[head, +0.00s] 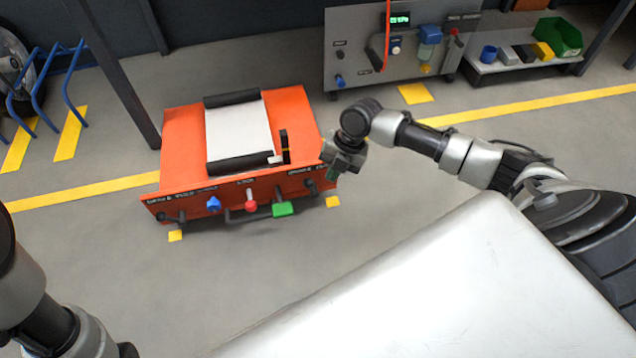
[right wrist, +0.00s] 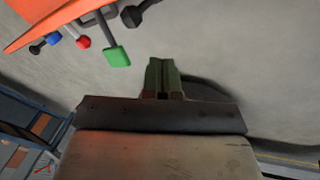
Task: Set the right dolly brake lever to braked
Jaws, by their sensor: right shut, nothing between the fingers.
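The orange slat conveyor (head: 180,135) stands on the floor at centre left, with labelled controls along its front panel. At the panel's right end is a black lever with a dark knob (head: 311,187), which looks like the right dolly brake lever. It also shows at the top of the right wrist view (right wrist: 131,16). My right gripper (head: 332,174) is just right of this lever in the head view. In the right wrist view its greenish fingers (right wrist: 163,75) are together and empty, apart from the lever. The lever's brake setting cannot be read. My left gripper is out of view.
The panel also carries a green pedal-like handle (head: 284,209), a red knob (head: 251,205), a blue knob (head: 214,204) and a black left lever (head: 172,218). A grey control cabinet (head: 360,55) and a shelf with a green bin (head: 558,38) stand behind. Floor before the conveyor is clear.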

